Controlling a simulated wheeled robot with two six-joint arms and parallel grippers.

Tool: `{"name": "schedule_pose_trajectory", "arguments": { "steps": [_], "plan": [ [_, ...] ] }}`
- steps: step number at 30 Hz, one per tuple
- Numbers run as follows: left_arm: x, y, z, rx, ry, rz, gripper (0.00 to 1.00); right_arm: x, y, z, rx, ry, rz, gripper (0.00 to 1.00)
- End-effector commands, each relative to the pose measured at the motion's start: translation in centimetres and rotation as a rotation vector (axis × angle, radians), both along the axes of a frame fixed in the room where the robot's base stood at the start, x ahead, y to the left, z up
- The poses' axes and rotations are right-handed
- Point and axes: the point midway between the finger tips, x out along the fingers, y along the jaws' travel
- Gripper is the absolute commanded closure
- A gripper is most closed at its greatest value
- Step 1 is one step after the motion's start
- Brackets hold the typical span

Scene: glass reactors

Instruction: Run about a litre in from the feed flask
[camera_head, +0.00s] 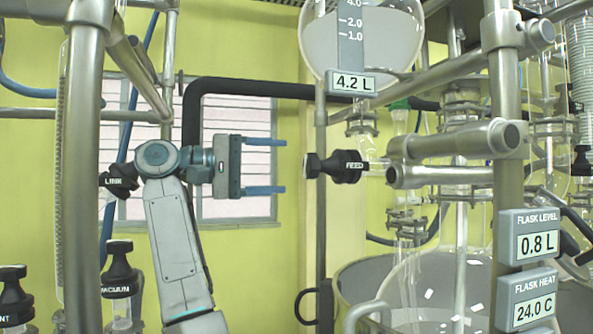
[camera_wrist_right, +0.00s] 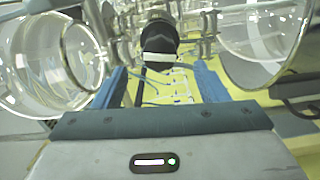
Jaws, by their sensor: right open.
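The feed flask (camera_head: 362,45) is a round glass vessel at the top of the head view. It holds pale liquid, and its display (camera_head: 351,83) reads 4.2 L. Below it sits the black FEED valve knob (camera_head: 333,167), pointing left. My right gripper (camera_head: 284,166) is open and empty, its blue fingers pointing at the knob from the left with a small gap. In the right wrist view the black knob (camera_wrist_right: 159,40) lies ahead, between the fingers (camera_wrist_right: 160,75). The lower reactor flask (camera_head: 437,290) is at the bottom right; its FLASK LEVEL display (camera_head: 536,243) reads 0.8 L. My left gripper is out of view.
Metal frame posts (camera_head: 82,180) and rails surround the glassware. Black LINK (camera_head: 120,181) and VACUUM (camera_head: 119,282) knobs stand at left. A black pipe (camera_head: 260,88) runs behind my gripper. The FLASK HEAT display (camera_head: 532,312) reads 24.0 C. Glass vessels flank the fingers in the wrist view.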

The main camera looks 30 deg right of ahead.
Motion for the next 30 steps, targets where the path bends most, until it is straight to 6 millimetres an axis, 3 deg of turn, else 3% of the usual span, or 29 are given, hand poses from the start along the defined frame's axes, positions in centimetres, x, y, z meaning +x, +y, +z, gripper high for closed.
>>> {"name": "schedule_pose_trajectory", "arguments": {
  "steps": [6, 19, 23, 30],
  "plan": [
    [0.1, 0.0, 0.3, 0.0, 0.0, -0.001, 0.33, 0.4, 1.7, 0.0, 0.0, 0.001, 0.0, 0.33],
    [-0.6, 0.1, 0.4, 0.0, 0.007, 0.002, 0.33, 0.6, 1.8, 0.6, 0.018, 0.074, 0.001, 0.33],
    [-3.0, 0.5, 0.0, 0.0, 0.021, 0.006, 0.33, 0.9, 1.9, 1.3, 0.071, 0.299, 0.002, 0.33],
    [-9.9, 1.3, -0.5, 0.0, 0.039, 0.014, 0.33, 1.0, 1.9, 1.5, 0.202, 0.851, 0.001, 0.33]
  ]
}}
